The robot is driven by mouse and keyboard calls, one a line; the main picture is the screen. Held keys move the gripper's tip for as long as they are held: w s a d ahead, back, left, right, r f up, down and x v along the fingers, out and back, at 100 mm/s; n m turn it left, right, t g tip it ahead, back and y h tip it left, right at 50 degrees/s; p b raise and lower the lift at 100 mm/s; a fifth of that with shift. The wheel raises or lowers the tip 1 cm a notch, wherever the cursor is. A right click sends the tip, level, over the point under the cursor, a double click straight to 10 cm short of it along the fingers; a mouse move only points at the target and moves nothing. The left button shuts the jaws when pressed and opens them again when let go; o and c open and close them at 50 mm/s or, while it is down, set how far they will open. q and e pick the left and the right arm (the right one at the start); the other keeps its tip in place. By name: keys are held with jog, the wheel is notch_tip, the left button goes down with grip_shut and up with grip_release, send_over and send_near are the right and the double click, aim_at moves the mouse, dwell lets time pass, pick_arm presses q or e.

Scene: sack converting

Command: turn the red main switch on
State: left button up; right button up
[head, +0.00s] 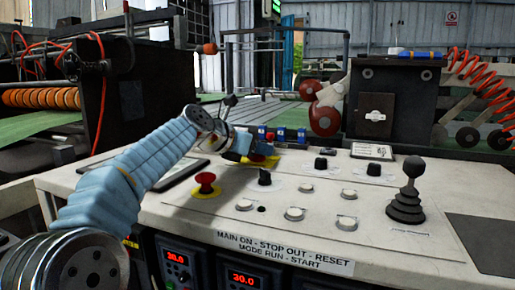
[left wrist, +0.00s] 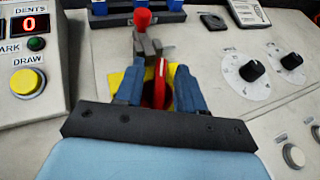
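The red main switch (left wrist: 160,80) shows in the left wrist view as an upright red handle on a yellow plate (left wrist: 116,78). My left gripper (left wrist: 159,88) is open, with one dark blue finger on each side of the red handle. Narrow gaps show between handle and fingers, and the handle's lower part is partly hidden by the gripper. My right gripper is not in view.
A red mushroom button (head: 206,181) stands left on the sloped panel (head: 250,205). Black knobs (head: 265,177), push buttons (head: 294,214) and a black joystick (head: 407,190) lie to the right. A red-tipped lever (left wrist: 143,22) stands just behind the switch.

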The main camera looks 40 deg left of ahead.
pick_arm(q)
jog(key=shift+c, duration=0.3)
grip_shut()
jog(key=m+h+p, duration=0.2)
jog(key=h+p, duration=0.1)
jog(key=shift+r+m+g, duration=0.35)
jog(key=shift+m+g, duration=0.05)
jog(key=shift+f+m+h+p, duration=0.1)
jog(key=shift+m+h+p, duration=0.3)
jog(key=shift+h+p, duration=0.1)
jog(key=shift+f+m+g+h, duration=0.2)
jog(key=shift+m+g+h, duration=0.2)
jog(key=shift+m, duration=0.1)
jog(key=shift+o, duration=0.3)
grip_release()
